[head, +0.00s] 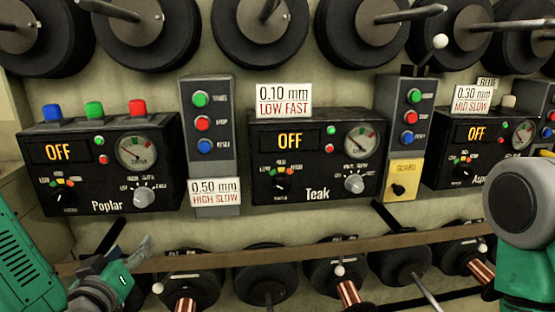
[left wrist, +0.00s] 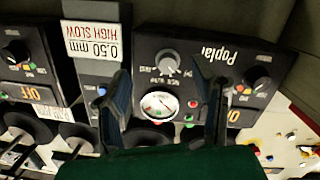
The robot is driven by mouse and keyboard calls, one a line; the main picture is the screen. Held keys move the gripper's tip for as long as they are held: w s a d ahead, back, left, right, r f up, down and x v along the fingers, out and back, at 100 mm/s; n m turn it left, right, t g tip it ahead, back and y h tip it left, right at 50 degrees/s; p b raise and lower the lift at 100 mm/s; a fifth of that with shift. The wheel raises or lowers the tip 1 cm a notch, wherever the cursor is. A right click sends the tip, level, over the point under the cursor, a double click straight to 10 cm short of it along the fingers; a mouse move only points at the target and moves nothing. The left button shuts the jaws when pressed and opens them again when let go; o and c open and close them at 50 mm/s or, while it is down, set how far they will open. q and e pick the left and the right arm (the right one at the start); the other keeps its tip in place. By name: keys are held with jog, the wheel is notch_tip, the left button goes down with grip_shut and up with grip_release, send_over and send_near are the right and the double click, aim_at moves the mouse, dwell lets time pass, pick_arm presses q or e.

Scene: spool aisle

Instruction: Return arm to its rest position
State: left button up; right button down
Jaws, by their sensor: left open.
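My left gripper (head: 133,236) is at the lower left of the head view, open and empty, below the black Poplar control box (head: 105,165). In the left wrist view its two fingers stand apart, with the gap (left wrist: 165,88) in front of the upside-down Poplar box (left wrist: 205,70). A clear distance between the fingers and the box cannot be told. My left arm (head: 22,265) comes in from the left edge. Part of my right arm (head: 515,220) shows at the right edge; its gripper is not in view.
The Teak box (head: 315,155) reads OFF, as do Poplar and the Aspen-side box (head: 478,150). Button panels (head: 207,130) stand between them. Black spools (head: 260,30) line the top; more spools (head: 265,280) sit below a brown rail (head: 260,255).

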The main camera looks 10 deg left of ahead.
pick_arm(q)
jog(key=s+d+f+m+g+h+p, duration=0.3)
jog(key=s+d+f+g, duration=0.15)
jog(key=f, duration=0.45)
jog(key=s+f+m+g+p, duration=0.1)
jog(key=s+f+g, duration=0.4)
jog(key=s, duration=0.6)
jog(key=s+f+m+g+p, duration=0.2)
jog(key=s+f+g, duration=0.4)
jog(key=s, duration=0.5)
jog(key=shift+s+d+f+p, duration=0.25)
jog(key=shift+s+f+p, duration=0.1)
jog(key=shift+p, duration=0.3)
